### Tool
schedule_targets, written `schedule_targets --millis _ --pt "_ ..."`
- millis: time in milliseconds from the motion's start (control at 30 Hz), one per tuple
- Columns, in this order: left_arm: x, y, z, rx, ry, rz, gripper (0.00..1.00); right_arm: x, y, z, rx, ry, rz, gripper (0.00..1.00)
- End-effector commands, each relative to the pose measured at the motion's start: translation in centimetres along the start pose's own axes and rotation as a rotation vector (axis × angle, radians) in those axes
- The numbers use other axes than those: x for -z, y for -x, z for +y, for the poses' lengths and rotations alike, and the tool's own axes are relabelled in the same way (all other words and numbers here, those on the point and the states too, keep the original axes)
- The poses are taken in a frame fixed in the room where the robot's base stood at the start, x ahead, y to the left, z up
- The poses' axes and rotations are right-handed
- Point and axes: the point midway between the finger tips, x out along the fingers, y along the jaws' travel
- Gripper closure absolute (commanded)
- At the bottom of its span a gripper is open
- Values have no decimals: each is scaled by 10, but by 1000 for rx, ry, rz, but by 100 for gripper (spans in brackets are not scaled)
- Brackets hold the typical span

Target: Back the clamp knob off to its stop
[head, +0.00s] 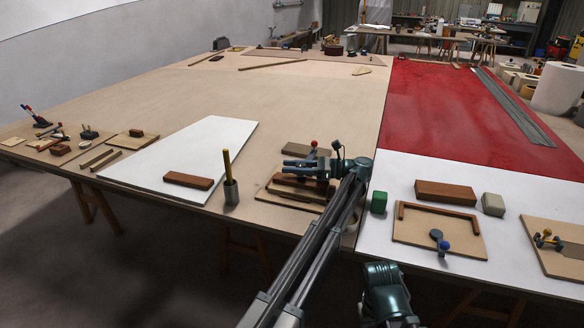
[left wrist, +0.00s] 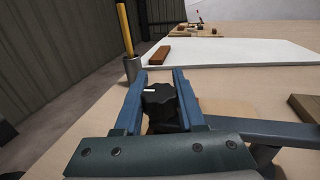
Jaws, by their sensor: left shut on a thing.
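The clamp knob (left wrist: 158,101) is black and lobed, with a white mark on its top, in the left wrist view. My left gripper (head: 288,160) reaches over a low brown wooden stack (head: 296,188) near the table's front edge. In the left wrist view its two blue fingers (left wrist: 160,78) lie on either side of the knob, shut on it. The knob is hidden by the gripper in the head view, and the clamp's body is mostly covered. My right gripper is not in view; only a teal part of my right arm shows at the bottom.
A grey cup with a yellow stick (head: 231,190) stands left of the gripper, near a brown block (head: 188,181) on a white panel (head: 200,150). A red-tipped handle (head: 314,144) rises just behind the gripper. A green block (head: 379,202) stands to the right.

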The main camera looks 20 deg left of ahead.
Motion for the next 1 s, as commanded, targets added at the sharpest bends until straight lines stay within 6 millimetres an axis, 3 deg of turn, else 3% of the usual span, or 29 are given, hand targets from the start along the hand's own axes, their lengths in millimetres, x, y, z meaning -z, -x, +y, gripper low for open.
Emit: schedule_targets --millis 267,300,433,1000 --pt "0 -1 0 0 0 -1 100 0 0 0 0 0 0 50" --pt "0 -1 0 0 0 -1 56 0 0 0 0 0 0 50" --pt "0 0 0 0 0 -1 32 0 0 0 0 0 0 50" --pt "0 -3 -4 1 0 0 31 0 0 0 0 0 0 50"
